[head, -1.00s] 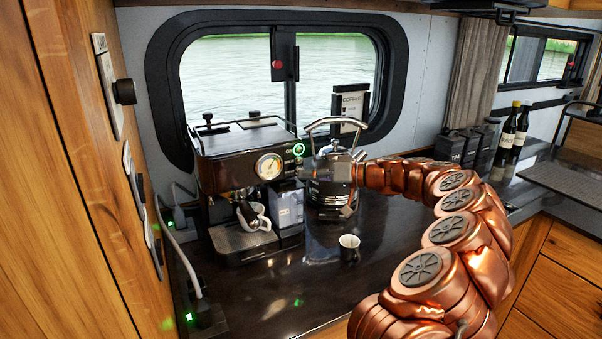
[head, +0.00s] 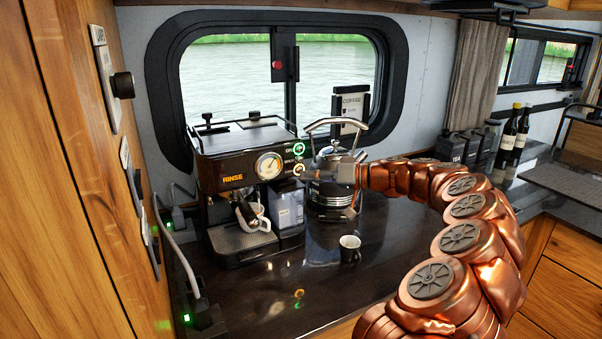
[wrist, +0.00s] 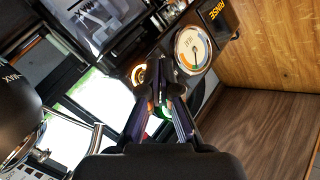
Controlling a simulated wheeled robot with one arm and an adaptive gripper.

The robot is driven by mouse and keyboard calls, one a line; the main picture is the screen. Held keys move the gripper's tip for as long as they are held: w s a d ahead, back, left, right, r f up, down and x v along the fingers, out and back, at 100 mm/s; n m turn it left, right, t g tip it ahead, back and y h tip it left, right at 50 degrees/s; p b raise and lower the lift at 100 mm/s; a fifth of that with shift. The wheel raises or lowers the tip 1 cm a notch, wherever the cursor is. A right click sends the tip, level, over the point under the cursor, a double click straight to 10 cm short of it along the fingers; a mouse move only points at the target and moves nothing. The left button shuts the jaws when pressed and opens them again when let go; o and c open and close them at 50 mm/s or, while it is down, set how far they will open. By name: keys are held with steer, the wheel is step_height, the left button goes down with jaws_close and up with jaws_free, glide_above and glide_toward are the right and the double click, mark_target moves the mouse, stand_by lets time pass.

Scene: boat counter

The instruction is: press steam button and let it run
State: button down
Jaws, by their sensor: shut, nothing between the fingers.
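The coffee machine (head: 240,160) stands on the counter under the window, with orange RINSE letters (head: 232,177) lit on its front. A green-lit button (head: 299,148) is at the front's upper right, with an amber-lit button (head: 298,168) below it. Their labels are too small to read, so I cannot tell which is steam. My gripper (head: 305,173) is shut and empty at the machine's right front, close to the lower button. In the wrist view, its fingertips (wrist: 162,88) are beside an amber ring (wrist: 138,75), near the gauge (wrist: 192,48). Contact is unclear.
A steel kettle (head: 328,192) stands right of the machine, behind my gripper. A white cup (head: 260,222) is under the spout. Bottles (head: 520,130) stand far right.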

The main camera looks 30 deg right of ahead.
steer(key=s+b, duration=0.4)
steer(key=s, duration=0.2)
steer(key=shift+a, duration=0.25)
stand_by(0.8)
